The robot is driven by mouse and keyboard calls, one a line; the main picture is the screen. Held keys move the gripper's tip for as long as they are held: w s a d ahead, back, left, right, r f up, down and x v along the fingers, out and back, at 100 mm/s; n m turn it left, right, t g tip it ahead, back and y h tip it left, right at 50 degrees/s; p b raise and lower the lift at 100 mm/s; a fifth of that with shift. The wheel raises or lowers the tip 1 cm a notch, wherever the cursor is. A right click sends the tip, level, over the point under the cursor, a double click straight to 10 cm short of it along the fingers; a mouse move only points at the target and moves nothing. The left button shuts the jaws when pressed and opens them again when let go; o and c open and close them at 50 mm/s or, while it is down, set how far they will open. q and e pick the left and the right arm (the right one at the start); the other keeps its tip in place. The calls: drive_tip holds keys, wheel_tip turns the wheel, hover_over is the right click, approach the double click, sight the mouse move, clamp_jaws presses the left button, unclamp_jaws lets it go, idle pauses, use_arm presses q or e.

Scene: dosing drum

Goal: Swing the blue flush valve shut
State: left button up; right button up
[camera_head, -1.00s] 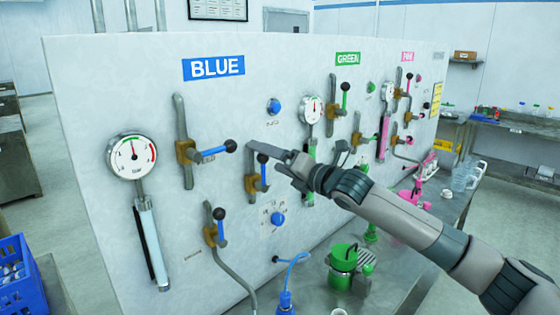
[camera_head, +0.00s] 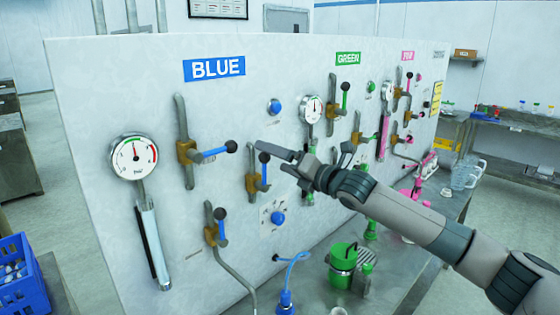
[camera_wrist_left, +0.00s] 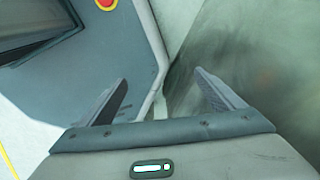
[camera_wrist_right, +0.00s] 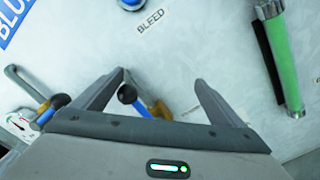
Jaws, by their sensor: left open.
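The blue section of the panel has three valves with blue levers and black knobs; I cannot read which is the flush valve. The upper valve's lever (camera_head: 215,153) sticks out to the right. The middle valve's lever (camera_head: 264,172) points up, as does the lower valve's lever (camera_head: 221,228). My right gripper (camera_head: 273,156) is open by the middle valve's knob. In the right wrist view the black knob (camera_wrist_right: 127,93) shows between the open fingers, close to the left one; contact cannot be told. My left gripper (camera_wrist_left: 160,85) is open and empty, away from the panel.
A pressure gauge (camera_head: 134,157) is left of the valves. A blue button (camera_head: 274,107), labelled BLEED in the right wrist view, sits above, and a blue dial (camera_head: 278,218) below. A green canister (camera_head: 343,258) stands on the bench. Green and pink valves continue to the right.

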drive_tip(key=shift+w+d+f, duration=0.1)
drive_tip(key=shift+d+f, duration=0.05)
drive_tip(key=shift+f, duration=0.2)
drive_tip(key=shift+w+d+f, duration=0.25)
drive_tip(key=shift+d+f, duration=0.05)
drive_tip(key=shift+f, duration=0.2)
drive_tip(key=shift+w+d+f, duration=0.25)
drive_tip(key=shift+f, duration=0.25)
drive_tip(key=shift+w+d+f, duration=0.55)
drive_tip(key=shift+w+f, duration=0.15)
drive_tip(key=shift+f, duration=0.15)
drive_tip(key=shift+w+d+f+b, duration=0.1)
drive_tip(key=shift+f+b, duration=0.1)
drive_tip(key=shift+f, duration=0.2)
drive_tip(key=shift+d+f+b, duration=0.1)
drive_tip(key=shift+f+b, duration=0.05)
drive_tip(key=shift+f, duration=0.25)
